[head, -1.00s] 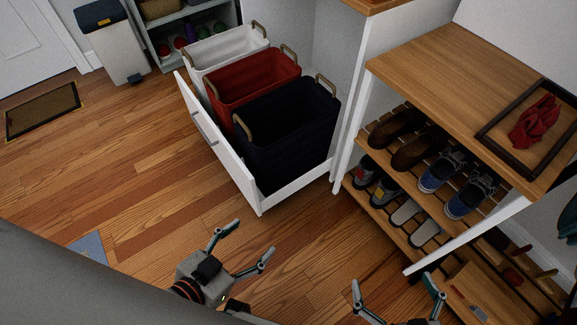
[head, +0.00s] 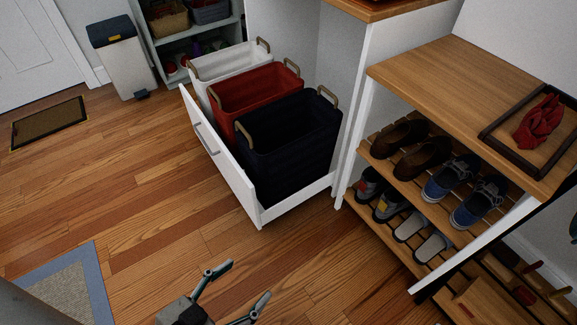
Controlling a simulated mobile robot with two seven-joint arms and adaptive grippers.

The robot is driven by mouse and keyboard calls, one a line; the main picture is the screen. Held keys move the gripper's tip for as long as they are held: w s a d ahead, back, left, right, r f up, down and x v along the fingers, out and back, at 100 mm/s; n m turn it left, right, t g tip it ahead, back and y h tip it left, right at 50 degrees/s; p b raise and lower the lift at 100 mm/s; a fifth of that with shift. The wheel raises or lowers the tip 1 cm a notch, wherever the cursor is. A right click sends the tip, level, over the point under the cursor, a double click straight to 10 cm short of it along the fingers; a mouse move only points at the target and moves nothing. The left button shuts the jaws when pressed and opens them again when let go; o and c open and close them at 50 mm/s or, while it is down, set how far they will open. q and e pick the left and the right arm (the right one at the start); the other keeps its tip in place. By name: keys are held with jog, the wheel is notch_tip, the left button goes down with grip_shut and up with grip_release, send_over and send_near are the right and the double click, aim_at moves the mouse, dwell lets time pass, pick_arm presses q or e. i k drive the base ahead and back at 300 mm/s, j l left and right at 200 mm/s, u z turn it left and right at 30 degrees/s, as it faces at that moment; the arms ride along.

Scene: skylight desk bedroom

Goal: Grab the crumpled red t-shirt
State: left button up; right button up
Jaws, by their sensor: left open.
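The crumpled red t-shirt (head: 538,122) lies inside a dark-framed tray (head: 498,141) on top of the wooden shoe bench (head: 430,72) at the right. My left gripper (head: 240,288) is open and empty at the bottom of the head view, over the wooden floor, well to the left of the shirt and apart from it. My right gripper is out of the picture.
An open white drawer (head: 226,166) holds white (head: 228,66), red (head: 255,88) and dark blue (head: 290,140) bins. Several shoes stand on the slatted racks under the bench. The floor between is clear.

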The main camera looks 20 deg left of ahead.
aim_at(539, 124)
jog(key=z, duration=1.4)
jog(key=j+z, duration=0.1)
jog(key=z, duration=0.25)
jog(key=j+z, duration=0.15)
jog(key=z, duration=0.25)
jog(key=j+z, duration=0.15)
jog(key=z, duration=0.2)
jog(key=j, duration=1)
